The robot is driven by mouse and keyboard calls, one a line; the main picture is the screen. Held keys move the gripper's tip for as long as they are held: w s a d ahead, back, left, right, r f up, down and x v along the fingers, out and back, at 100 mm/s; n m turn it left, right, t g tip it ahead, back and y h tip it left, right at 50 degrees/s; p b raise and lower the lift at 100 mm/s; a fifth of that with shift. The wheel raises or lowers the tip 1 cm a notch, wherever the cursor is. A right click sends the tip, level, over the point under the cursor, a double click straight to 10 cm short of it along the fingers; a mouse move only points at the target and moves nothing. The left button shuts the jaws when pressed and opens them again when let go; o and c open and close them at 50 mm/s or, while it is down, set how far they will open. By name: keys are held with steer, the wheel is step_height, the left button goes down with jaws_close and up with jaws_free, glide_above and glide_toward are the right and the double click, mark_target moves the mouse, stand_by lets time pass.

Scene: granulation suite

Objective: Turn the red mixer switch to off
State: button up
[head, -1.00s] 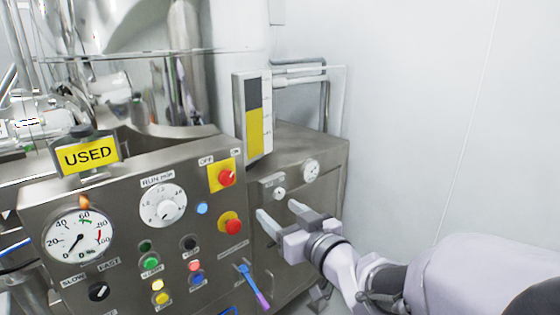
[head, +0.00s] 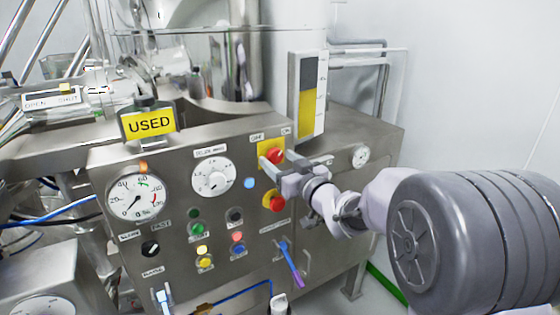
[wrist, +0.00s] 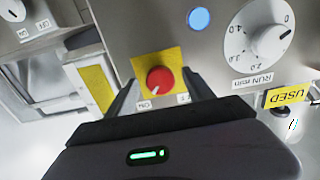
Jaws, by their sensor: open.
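The red mixer switch (head: 276,156) is a round knob on a yellow plate (head: 262,149) at the panel's upper right, between OFF and ON labels. In the wrist view the red knob (wrist: 160,79) appears upside down, its pale mark pointing down-left towards the ON label (wrist: 145,105). My gripper (head: 268,171) is open in front of the plate. In the wrist view its fingers (wrist: 160,84) stand on either side of the knob, with visible gaps. I cannot tell how far the tips are from the panel. The fingers partly cover the plate in the head view.
A second red button (head: 275,201) sits just below the fingers. A blue lamp (head: 249,183) and white dial (head: 213,178) lie to the left. A blue-purple lever (head: 290,262) sticks out lower down. A yellow USED sign (head: 149,124) stands on the panel's top edge.

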steer(key=shift+a, duration=0.1)
jaws_close()
steer(key=shift+f+n+b, duration=0.1)
steer(key=shift+n+b, duration=0.2)
steer(key=shift+b, duration=0.25)
steer(key=n+b, duration=0.2)
steer(key=shift+f+b, duration=0.15)
steer(key=shift+b, duration=0.2)
steer(key=n+b, duration=0.5)
steer(key=shift+w+n, duration=0.1)
steer(key=shift+n, duration=0.2)
steer(key=n+b, duration=0.3)
steer(key=n, duration=0.1)
steer(key=shift+n, duration=0.3)
steer(key=n+b, duration=0.2)
steer(key=n, duration=0.1)
steer(key=n+b, duration=0.1)
steer(key=shift+r+n, duration=0.3)
steer(key=shift+n, duration=0.4)
